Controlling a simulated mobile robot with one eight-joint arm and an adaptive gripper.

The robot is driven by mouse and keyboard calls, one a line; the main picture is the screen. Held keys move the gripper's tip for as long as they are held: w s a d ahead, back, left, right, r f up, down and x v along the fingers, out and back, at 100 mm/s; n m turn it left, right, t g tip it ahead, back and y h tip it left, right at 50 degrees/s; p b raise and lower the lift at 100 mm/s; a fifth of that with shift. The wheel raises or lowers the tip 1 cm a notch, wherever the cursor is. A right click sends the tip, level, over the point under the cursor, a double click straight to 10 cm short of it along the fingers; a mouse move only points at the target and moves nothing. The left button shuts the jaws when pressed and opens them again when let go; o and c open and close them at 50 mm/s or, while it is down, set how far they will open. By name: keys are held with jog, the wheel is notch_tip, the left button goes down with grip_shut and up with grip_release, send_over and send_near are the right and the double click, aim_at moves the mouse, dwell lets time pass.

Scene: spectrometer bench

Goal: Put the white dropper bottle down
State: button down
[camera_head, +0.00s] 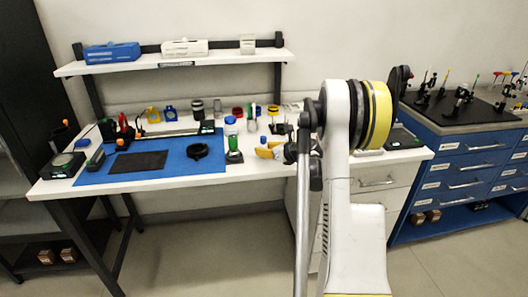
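My arm rises in the right half of the head view, and its wrist end is above the bench's front right part. Small yellow and grey parts beside it seem to be my gripper (266,149); its fingers are too small and partly hidden to tell open from shut. A pale bottle with a blue top (231,126) shows just left of it, behind a green-bodied bottle (234,153). I cannot tell for sure which thing is the white dropper bottle, nor whether my gripper holds it.
The white bench (130,189) carries a blue mat (185,170) with a dark pad (138,162) and a black ring (197,151). Jars and small instruments crowd the back. A shelf (135,65) hangs above. The bench's front strip is mostly clear.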

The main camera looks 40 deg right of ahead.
jog(key=shift+r, duration=0.1)
jog(key=c, duration=1.2)
grip_release()
jog(key=shift+f, duration=0.2)
jog(key=shift+o, duration=0.2)
